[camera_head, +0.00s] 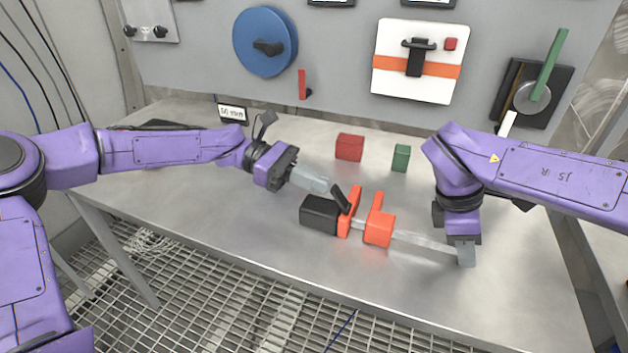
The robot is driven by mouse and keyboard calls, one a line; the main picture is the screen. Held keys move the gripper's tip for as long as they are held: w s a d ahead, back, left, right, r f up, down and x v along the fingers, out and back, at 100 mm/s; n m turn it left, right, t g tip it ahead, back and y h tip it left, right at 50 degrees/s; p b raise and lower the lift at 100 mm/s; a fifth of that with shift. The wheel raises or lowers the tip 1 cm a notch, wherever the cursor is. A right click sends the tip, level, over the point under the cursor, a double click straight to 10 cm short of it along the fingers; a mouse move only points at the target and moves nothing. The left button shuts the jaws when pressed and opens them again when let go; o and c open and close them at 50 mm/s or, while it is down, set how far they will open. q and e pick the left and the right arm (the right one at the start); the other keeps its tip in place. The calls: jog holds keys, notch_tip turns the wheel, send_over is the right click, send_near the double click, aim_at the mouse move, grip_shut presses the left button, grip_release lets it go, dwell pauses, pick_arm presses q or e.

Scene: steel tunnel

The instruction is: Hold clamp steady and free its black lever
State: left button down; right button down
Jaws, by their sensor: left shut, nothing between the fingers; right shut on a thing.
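The clamp lies on the steel table, with a black handle block (319,215), two orange jaws (379,228) and a grey bar (425,242) running right. Its black lever (341,198) sticks up at a tilt beside the left orange jaw. My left gripper (326,186) is shut and empty, its fingertips just up and left of the lever's top; I cannot tell if they touch it. My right gripper (466,262) points down and is shut on the bar's right end.
A red block (349,147) and a green block (401,158) stand behind the clamp. The wall panel holds a blue disc (265,42), a white plate with an orange stripe (418,88) and a green-handled lever (549,64). The table's front is clear down to its edge.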

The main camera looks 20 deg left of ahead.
aim_at(344, 196)
pick_arm(q)
jog(key=shift+d+r+y, duration=0.3)
jog(key=shift+r+y, duration=0.1)
jog(key=shift+y, duration=0.2)
jog(key=shift+d+r, duration=0.1)
jog(key=shift+r, duration=0.05)
jog(key=shift+d+r, duration=0.75)
jog(key=shift+d, duration=0.05)
jog(key=shift+d+r, duration=0.4)
jog(key=shift+d, duration=0.4)
jog(key=shift+d+r, duration=0.2)
jog(key=shift+d, duration=0.75)
jog(key=v, duration=0.3)
jog(key=shift+s+a+f, duration=0.1)
jog(key=shift+a+f, duration=0.2)
jog(key=shift+a, duration=0.1)
jog(key=a+r, duration=0.7)
jog(key=shift+a, duration=0.2)
